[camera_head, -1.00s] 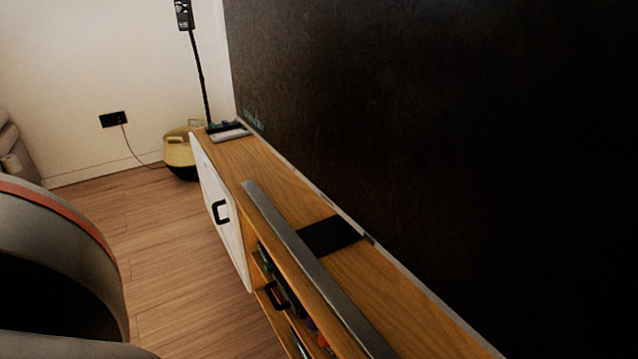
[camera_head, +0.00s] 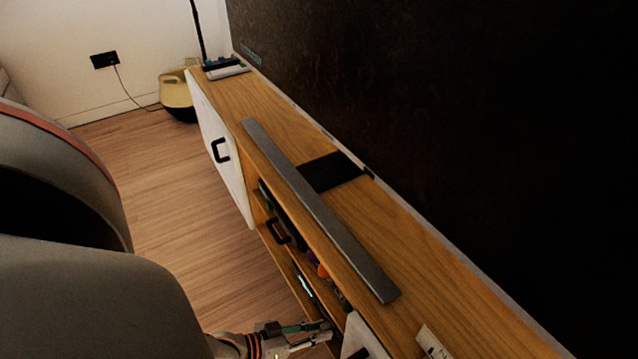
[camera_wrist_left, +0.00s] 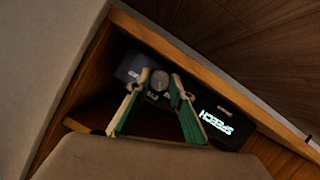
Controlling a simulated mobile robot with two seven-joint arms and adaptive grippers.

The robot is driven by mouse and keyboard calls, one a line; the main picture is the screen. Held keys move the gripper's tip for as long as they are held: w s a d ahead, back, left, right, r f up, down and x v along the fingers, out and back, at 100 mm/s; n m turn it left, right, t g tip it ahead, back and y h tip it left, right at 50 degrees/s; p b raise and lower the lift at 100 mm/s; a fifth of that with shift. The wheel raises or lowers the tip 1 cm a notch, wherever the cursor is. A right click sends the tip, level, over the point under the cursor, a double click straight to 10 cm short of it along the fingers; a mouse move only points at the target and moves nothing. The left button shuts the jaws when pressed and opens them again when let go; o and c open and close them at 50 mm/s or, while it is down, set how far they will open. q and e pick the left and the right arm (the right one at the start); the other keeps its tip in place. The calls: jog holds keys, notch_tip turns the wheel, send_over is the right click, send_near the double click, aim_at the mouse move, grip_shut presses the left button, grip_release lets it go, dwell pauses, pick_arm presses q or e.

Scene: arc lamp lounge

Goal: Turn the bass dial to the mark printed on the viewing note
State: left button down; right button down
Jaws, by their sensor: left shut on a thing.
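The bass dial, a round grey knob (camera_wrist_left: 160,79), sits on a dark receiver (camera_wrist_left: 236,137) inside a shelf of the cabinet in the left wrist view. The receiver has a lit display reading "SPEECH". My left gripper, with green-lined fingers (camera_wrist_left: 157,83), is shut on the knob, one fingertip on each side. In the head view the left gripper (camera_head: 324,332) reaches into the cabinet's open front, and the dial is hidden there. A white card (camera_head: 431,343) with dark print lies at the bottom edge; its print is unreadable. My right gripper is out of view.
A long grey soundbar (camera_head: 318,212) lies on the wooden cabinet top (camera_head: 285,135), in front of a large dark screen (camera_head: 440,120). White doors with black handles (camera_head: 221,150) flank the open shelves. A basket (camera_head: 177,95) stands on the floor at the far end.

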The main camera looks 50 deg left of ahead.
pick_arm(q)
jog(key=n+h, duration=0.1)
jog(key=n, duration=0.1)
jog(key=n+h, duration=0.1)
jog(key=n, duration=0.1)
jog(key=shift+a+f+t+h, duration=0.1)
jog(key=shift+f+t+h, duration=0.05)
jog(key=shift+t+h, duration=0.15)
dwell(0.6)
jog(key=c, duration=1.8)
grip_release()
jog(key=shift+s, duration=0.15)
jog(key=shift+v, duration=3.9)
